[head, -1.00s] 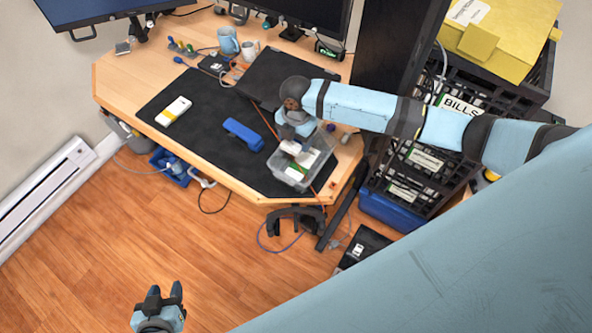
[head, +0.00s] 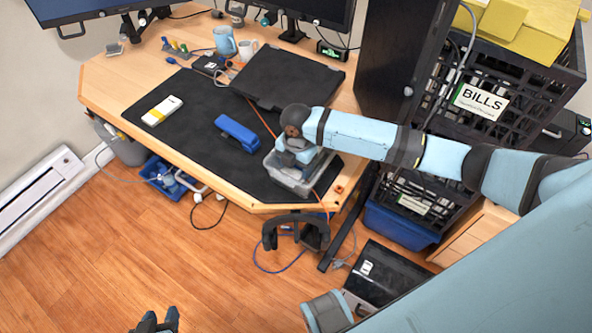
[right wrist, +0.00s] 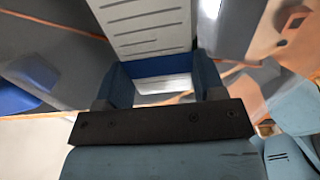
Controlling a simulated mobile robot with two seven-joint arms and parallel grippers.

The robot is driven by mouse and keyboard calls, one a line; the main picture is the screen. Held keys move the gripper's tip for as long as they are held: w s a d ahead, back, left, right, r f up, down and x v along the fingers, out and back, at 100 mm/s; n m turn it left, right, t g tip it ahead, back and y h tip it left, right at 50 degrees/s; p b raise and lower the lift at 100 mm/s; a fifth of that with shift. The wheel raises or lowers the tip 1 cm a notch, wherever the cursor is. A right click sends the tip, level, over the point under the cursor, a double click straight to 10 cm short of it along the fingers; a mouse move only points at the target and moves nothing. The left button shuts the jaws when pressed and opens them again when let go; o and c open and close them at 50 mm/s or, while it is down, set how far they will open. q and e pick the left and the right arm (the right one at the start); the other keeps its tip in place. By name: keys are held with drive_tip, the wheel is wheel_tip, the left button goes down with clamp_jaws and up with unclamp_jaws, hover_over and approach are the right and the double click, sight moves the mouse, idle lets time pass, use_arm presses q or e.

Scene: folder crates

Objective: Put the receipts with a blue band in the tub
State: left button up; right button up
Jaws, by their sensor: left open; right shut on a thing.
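A grey see-through tub (head: 286,182) stands near the front right edge of the dark desk mat. My right gripper (head: 296,158) is over the tub, low down, and its arm and hand hide much of the tub's inside. In the right wrist view my right gripper (right wrist: 162,84) is shut on a white printed receipt with a blue band (right wrist: 157,64). A white receipt with a yellow band (head: 162,110) lies on the mat's left part, away from the tub. My left gripper (head: 157,322) is open and empty over the floor, partly cut off by the bottom edge.
A blue stapler-like object (head: 238,134) lies on the mat left of the tub. A closed dark laptop (head: 288,77) lies behind it. Mugs (head: 225,41) stand at the back. Black crates, one labelled BILLS (head: 478,100), stand right of the desk.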

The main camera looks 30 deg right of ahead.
idle(0.3)
drive_tip(key=o, duration=0.7)
drive_tip(key=shift+f, duration=0.1)
drive_tip(key=shift+o, duration=0.2)
